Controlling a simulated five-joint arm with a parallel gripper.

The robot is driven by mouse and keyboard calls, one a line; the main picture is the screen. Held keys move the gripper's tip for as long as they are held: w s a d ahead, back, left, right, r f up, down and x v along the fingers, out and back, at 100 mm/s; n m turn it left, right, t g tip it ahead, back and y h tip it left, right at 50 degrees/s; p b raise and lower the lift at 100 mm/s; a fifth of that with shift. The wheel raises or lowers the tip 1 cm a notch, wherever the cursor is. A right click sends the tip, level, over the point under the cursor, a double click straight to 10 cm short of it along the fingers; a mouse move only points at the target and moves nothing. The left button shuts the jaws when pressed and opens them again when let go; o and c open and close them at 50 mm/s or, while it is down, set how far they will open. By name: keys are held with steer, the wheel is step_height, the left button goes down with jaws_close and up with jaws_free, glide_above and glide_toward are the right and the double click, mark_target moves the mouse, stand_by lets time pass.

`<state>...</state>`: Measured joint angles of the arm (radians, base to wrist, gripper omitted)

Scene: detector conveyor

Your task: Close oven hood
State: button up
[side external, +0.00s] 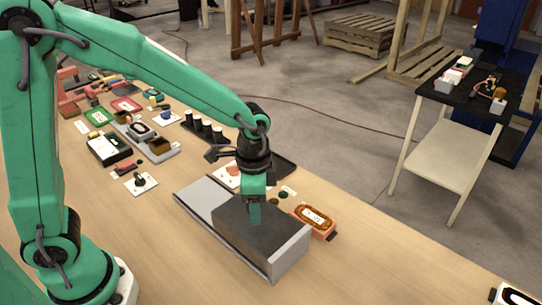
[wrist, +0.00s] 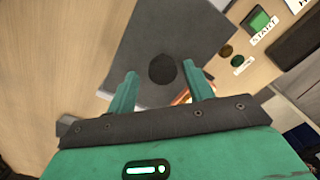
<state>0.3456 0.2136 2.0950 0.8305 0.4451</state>
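The oven hood (side external: 242,226) is a dark grey box-shaped cover on a light grey metal body (side external: 199,203), whose left end shows uncovered. In the wrist view, the hood's flat dark grey top (wrist: 150,32) fills the upper middle, with a round black knob or spot (wrist: 162,68) on it. My gripper (side external: 254,221) points down at the hood's top. In the wrist view, my gripper (wrist: 158,71) has its two green fingers spread, one on each side of the black spot. Nothing is held. I cannot tell whether the fingertips touch the hood.
An orange device with a label (side external: 316,219) stands close to the right of the hood. A green START button (wrist: 259,20) shows in the wrist view. Black cylinders (side external: 205,128) and several small parts lie behind and left. The table's front is clear.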

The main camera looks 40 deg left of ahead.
steer(key=shift+a+r, duration=0.1)
steer(key=shift+r, duration=3.8)
steer(key=s+a+r+n+t, duration=0.5)
steer(key=s+a+n, duration=0.4)
steer(key=s+a, duration=0.3)
steer(key=shift+s+a+r+t, duration=0.2)
steer(key=shift+s+r+t, duration=0.1)
steer(key=shift+r, duration=0.35)
steer(key=shift+c, duration=0.4)
